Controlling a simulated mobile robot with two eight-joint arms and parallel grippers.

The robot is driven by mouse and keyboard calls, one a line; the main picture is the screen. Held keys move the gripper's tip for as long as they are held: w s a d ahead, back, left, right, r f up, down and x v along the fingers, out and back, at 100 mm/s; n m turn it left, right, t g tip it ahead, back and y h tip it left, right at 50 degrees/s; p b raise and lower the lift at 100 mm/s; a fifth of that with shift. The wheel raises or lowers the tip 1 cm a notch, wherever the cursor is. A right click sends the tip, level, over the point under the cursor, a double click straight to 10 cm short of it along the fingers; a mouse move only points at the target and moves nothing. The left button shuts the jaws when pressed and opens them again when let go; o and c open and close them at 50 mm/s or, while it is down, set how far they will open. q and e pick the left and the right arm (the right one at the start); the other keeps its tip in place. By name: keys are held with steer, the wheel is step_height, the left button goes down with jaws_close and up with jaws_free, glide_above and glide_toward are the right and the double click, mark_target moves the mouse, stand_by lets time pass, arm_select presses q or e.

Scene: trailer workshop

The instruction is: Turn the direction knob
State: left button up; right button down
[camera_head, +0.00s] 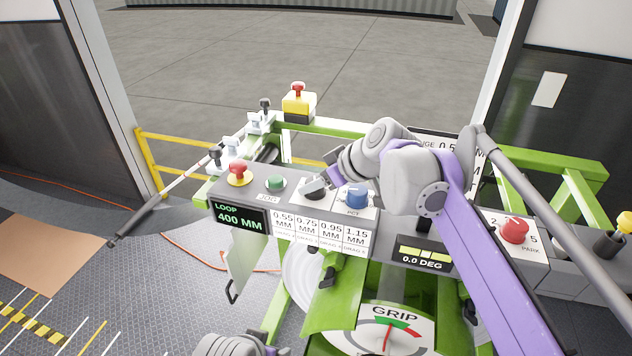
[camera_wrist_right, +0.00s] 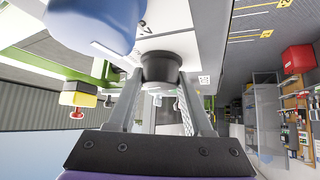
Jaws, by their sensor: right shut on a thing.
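The black knob (camera_head: 313,188), which I take to be the direction knob, sits on a white plate on the grey control panel (camera_head: 385,245). My right gripper (camera_head: 326,184) reaches it from the right and is shut on it. In the right wrist view the black knob (camera_wrist_right: 160,66) lies between the fingertips of the right gripper (camera_wrist_right: 159,82). The knob's marking is too small to read, so I cannot tell its setting. My left gripper is not in view; only a grey part of my left arm shows at the bottom edge.
A blue knob (camera_head: 356,196) stands close right of the black one. A green button (camera_head: 275,183) and a red mushroom button (camera_head: 238,173) are to the left. A red PARK knob (camera_head: 514,230) is far right. A yellow emergency-stop box (camera_head: 298,104) stands behind.

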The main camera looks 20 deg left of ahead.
steer(key=shift+m+t, duration=0.3)
steer(key=m+t+h, duration=0.1)
steer(key=m, duration=0.1)
steer(key=m+t+h+p, duration=0.1)
steer(key=m, duration=0.1)
steer(key=shift+s+a+r, duration=0.1)
steer(key=shift+a, duration=0.05)
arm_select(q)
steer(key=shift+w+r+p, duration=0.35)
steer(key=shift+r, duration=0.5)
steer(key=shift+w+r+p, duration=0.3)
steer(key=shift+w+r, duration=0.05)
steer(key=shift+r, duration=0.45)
arm_select(e)
steer(key=shift+m+t+h, duration=0.8)
steer(key=shift+m+h, duration=0.4)
steer(key=shift+m, duration=0.4)
steer(key=shift+c, duration=1.5)
jaws_free()
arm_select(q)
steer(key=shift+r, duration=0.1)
arm_select(e)
steer(key=v, duration=1)
steer(key=shift+s+r, duration=0.2)
steer(key=shift+s, duration=0.1)
